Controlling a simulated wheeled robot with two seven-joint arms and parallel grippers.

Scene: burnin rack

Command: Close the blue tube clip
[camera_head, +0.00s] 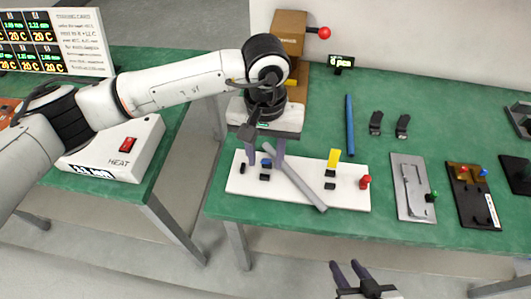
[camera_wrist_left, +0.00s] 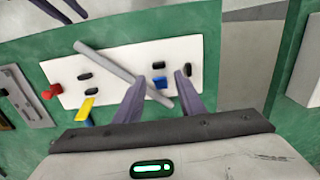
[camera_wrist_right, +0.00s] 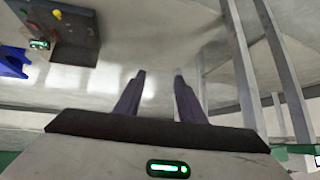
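The blue tube clip (camera_head: 267,163) sits near the left end of a white board (camera_head: 240,186) on the green table, with small black blocks nearby. It also shows in the left wrist view (camera_wrist_left: 159,82), between my left fingertips in the picture. My left gripper (camera_head: 265,164) is open above the clip; I cannot tell whether a finger touches it. A grey tube (camera_head: 300,182) lies diagonally across the board, just beside the clip. A yellow clip part (camera_head: 333,158) stands up further right on the board. My right gripper (camera_head: 346,265) is open and empty in front of the table.
A red knob (camera_head: 365,182) is at the board's right end. A blue rod (camera_head: 350,125), two black brackets (camera_head: 376,122) and grey (camera_head: 408,200) and black (camera_head: 470,205) fixtures lie to the right. A HEAT box (camera_head: 120,150) stands left, across a gap between tables.

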